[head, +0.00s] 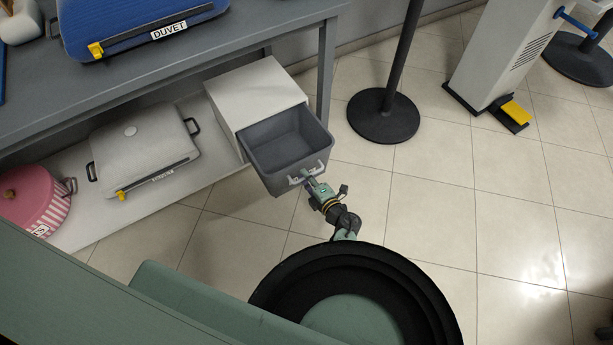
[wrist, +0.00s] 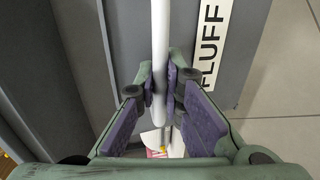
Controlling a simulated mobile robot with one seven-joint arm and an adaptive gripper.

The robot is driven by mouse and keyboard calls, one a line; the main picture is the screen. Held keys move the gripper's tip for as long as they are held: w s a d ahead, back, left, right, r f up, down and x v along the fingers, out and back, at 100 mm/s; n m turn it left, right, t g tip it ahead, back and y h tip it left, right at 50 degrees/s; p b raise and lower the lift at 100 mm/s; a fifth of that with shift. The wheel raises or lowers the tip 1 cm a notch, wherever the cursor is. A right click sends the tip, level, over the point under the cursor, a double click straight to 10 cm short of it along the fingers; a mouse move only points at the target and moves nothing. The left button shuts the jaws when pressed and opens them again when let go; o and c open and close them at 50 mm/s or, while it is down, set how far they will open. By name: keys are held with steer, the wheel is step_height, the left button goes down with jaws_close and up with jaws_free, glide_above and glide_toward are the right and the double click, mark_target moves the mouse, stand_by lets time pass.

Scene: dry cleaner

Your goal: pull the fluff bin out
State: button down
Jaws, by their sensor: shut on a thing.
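The fluff bin (head: 263,160) is a dark grey open-topped drawer, standing partly out of a white cabinet (head: 259,91) under the table. Its inside looks empty. In the wrist view its front carries a white label (wrist: 211,40) reading FLUFF and a white bar handle (wrist: 160,50). My gripper (head: 311,177) is at the bin's front in the head view. In the wrist view my gripper (wrist: 161,85) has its purple-padded fingers shut on the white handle, one on each side. The handle's far end is out of the wrist view.
A grey case (head: 140,150) and a pink striped box (head: 35,200) sit on the low shelf left of the cabinet. A table leg (head: 326,65) and a black post base (head: 383,117) stand right of the bin. Tiled floor (head: 430,200) to the right is clear.

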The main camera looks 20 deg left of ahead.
steer(key=v, duration=0.2)
steer(key=f+p+v, duration=0.1)
steer(key=v, duration=0.1)
steer(key=shift+r+p, duration=0.1)
steer(key=shift+p, duration=0.2)
steer(key=c, duration=1.7)
jaws_free()
steer(key=v, duration=0.7)
steer(key=shift+s+d, duration=0.2)
steer(key=shift+d, duration=0.1)
